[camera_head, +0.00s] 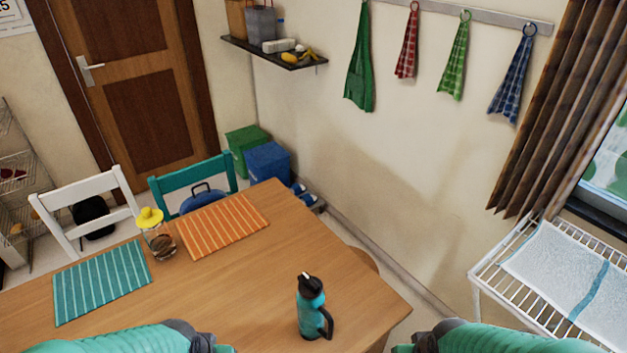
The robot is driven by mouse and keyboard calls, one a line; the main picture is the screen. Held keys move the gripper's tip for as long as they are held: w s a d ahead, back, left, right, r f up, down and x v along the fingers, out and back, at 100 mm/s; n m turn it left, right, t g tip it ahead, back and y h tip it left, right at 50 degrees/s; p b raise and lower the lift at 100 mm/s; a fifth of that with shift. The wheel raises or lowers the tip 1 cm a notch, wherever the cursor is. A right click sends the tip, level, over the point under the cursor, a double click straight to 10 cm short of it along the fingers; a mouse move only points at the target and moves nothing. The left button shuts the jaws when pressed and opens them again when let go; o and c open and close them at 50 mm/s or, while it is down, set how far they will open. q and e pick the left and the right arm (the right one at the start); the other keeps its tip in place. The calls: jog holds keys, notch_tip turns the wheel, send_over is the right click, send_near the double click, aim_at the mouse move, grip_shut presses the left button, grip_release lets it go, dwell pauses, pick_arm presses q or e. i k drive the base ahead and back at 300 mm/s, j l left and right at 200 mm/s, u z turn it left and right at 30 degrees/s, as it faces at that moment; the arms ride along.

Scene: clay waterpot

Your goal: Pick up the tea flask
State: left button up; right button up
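A teal flask (311,312) with a black lid and a black side handle stands upright on the wooden table (270,280), near its right end. My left gripper (228,349) is at the bottom edge, left of the flask and apart from it. My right gripper (400,349) is at the bottom edge, right of the flask and apart from it. Only small parts of both grippers show, so I cannot see their fingers clearly.
A glass jar with a yellow lid (155,232) stands between a teal striped mat (101,281) and an orange striped mat (223,225). White (85,205) and teal (190,180) chairs stand behind the table. A white rack (550,285) is at right. Tabletop around the flask is clear.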

aim_at(312, 314)
jog(key=k+u, duration=0.1)
jog(key=u, duration=0.3)
jog(key=k+u, duration=0.15)
jog(key=u, duration=0.25)
jog(key=k+u, duration=0.1)
jog(key=u, duration=0.3)
